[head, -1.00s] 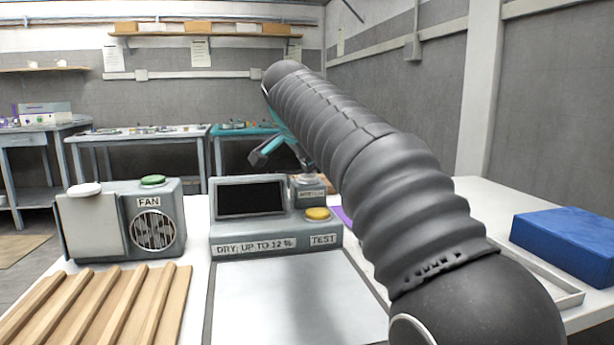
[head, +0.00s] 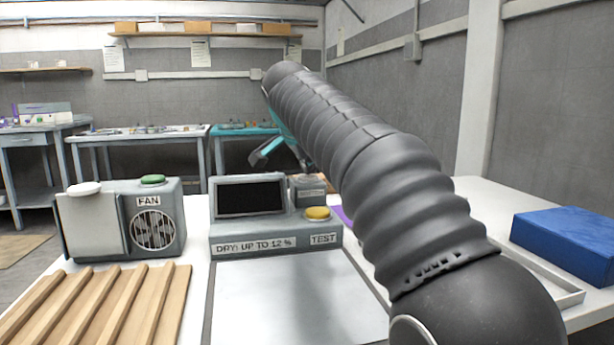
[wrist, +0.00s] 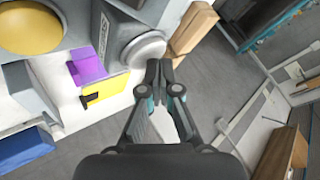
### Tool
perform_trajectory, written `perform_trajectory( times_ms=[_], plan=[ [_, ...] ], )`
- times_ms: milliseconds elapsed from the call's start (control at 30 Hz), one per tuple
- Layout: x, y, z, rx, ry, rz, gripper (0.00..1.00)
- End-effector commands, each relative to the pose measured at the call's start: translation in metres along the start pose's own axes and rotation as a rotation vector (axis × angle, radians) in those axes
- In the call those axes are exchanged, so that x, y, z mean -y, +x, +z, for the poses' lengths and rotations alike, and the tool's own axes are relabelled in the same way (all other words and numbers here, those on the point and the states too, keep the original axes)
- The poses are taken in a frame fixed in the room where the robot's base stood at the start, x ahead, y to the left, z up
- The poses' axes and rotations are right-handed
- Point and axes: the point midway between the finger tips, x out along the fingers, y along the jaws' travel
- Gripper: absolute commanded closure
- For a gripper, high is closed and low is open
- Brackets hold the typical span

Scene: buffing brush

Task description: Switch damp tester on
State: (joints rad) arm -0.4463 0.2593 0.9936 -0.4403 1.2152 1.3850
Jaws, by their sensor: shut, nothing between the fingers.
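The damp tester (head: 228,232) is a grey console on the white table, with a dark screen (head: 250,198), a "DRY: UP TO 12 %" label and a yellow TEST button (head: 317,213). Behind its right side stands a small grey box (head: 308,191) with a label, partly hidden by my arm. In the wrist view a round grey knob (wrist: 144,50) shows beside my gripper (wrist: 165,72), and the yellow button (wrist: 33,22) is at upper left. My gripper is shut and empty, its tips close to the knob; I cannot tell whether they touch.
A fan unit (head: 88,226) with a green button stands left of the tester. A ridged wooden rack (head: 95,300) lies in front of it. A blue block (head: 568,240) is at right. Purple (wrist: 85,68) and yellow (wrist: 105,90) pieces lie near the knob.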

Motion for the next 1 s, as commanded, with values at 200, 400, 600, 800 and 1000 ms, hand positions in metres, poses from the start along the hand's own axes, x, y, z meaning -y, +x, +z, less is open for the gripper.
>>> perform_trajectory(
  times_ms=[200, 400, 600, 800, 1000],
  plan=[
    [-0.0033, 0.0044, 0.0031, 0.0, 0.0, 0.001, 1.0],
    [-0.0031, 0.0043, 0.0031, 0.001, 0.0, 0.001, 1.0],
    [-0.0014, 0.002, 0.0014, 0.001, 0.0, 0.001, 1.0],
    [0.002, -0.0023, -0.0018, 0.001, 0.0, 0.001, 1.0],
    [0.0015, -0.0017, -0.0014, 0.0, 0.0, 0.001, 1.0]
  ],
)
